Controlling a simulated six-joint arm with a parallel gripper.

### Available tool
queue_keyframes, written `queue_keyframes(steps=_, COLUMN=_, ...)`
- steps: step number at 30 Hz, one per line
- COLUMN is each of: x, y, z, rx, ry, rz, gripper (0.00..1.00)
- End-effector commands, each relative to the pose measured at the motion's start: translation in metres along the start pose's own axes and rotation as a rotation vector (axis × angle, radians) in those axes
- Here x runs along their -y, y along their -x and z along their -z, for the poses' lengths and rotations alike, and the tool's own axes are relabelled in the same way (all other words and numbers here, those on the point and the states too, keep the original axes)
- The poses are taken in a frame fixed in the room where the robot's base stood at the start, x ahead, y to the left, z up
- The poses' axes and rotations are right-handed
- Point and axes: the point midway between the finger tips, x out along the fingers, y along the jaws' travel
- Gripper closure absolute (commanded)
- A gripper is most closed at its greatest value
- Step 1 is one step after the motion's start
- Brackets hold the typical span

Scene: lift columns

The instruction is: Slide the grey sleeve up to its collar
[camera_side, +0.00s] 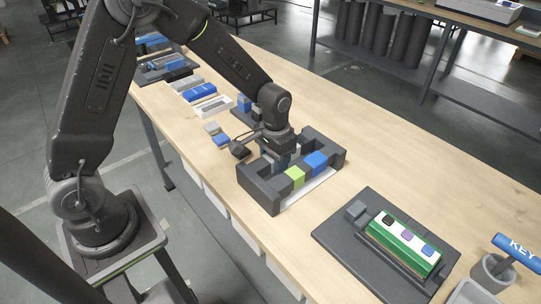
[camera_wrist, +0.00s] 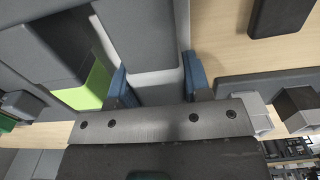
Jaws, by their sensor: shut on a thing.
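My gripper (camera_side: 283,158) is down at the dark frame (camera_side: 262,199) in the middle of the bench. In the wrist view, the blue fingertips of my gripper (camera_wrist: 156,78) are on either side of a grey block, which I take to be the grey sleeve (camera_wrist: 158,92), and are shut on it. In the side view my wrist and fingers hide most of this sleeve. A green sleeve (camera_side: 295,177) and a blue sleeve (camera_side: 316,161) sit in the same frame, in front of my gripper. I cannot make out the grey sleeve's collar or the gap to it.
A dark tray (camera_side: 335,232) with a green block bearing coloured squares lies to the right. A cup (camera_side: 492,272) with a blue "KEY" tag is at the far right. Loose blue and grey blocks (camera_side: 201,94) lie behind on the wooden bench (camera_side: 300,108).

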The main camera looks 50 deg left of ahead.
Motion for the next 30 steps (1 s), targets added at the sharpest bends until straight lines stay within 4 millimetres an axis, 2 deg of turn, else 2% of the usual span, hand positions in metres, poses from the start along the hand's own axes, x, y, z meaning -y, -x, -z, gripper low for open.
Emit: queue_keyframes(steps=30, x=0.000, y=0.001, z=0.057, rx=-0.005, ry=0.001, rz=-0.001, gripper=0.71)
